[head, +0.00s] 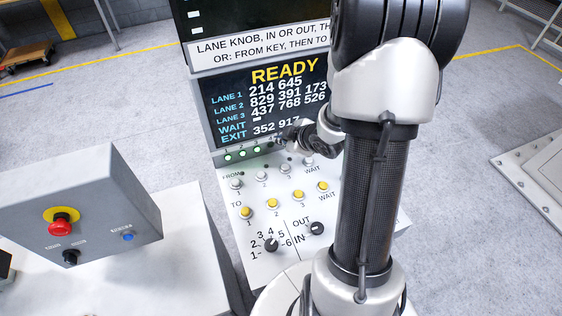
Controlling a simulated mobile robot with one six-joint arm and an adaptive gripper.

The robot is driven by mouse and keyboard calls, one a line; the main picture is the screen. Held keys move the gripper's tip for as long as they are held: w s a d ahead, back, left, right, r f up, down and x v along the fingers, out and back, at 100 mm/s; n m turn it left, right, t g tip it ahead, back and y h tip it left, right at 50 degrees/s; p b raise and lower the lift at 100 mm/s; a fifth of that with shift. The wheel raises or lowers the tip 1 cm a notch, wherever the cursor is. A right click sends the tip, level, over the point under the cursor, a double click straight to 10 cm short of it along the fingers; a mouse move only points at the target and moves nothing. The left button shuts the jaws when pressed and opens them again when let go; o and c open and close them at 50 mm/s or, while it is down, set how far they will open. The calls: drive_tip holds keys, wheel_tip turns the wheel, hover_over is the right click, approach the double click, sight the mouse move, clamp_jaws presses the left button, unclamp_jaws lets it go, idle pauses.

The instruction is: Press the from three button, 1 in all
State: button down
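The from three button (285,169) is a small pale round button, third in the FROM row on the sloping white panel (262,228). The other FROM buttons are one (236,184), two (261,176) and WAIT (308,161). My gripper (280,142) is small and dark in the head view. It shows just above the FROM row in the picture, in front of the lower edge of the screen. A gap shows between it and the from three button. Its fingers are too small and dark to tell whether they are open or shut.
Yellow TO buttons (298,194) form a row below, with a lane knob (271,245) and an IN/OUT knob (317,228) nearer. The screen (268,107) reads READY. A grey box with a red stop button (60,228) stands at left. My arm covers the panel's right side.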

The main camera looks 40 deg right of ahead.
sight(283, 168)
drive_tip(key=shift+f, duration=0.1)
wheel_tip(283, 168, down, 9)
drive_tip(key=b, duration=0.8)
drive_tip(key=shift+r, duration=0.2)
idle(0.9)
drive_tip(key=shift+f+b, duration=0.45)
drive_tip(key=shift+f+b, duration=0.45)
idle(0.5)
idle(0.4)
drive_tip(key=shift+r+p, duration=0.85)
drive_tip(key=shift+r, duration=0.1)
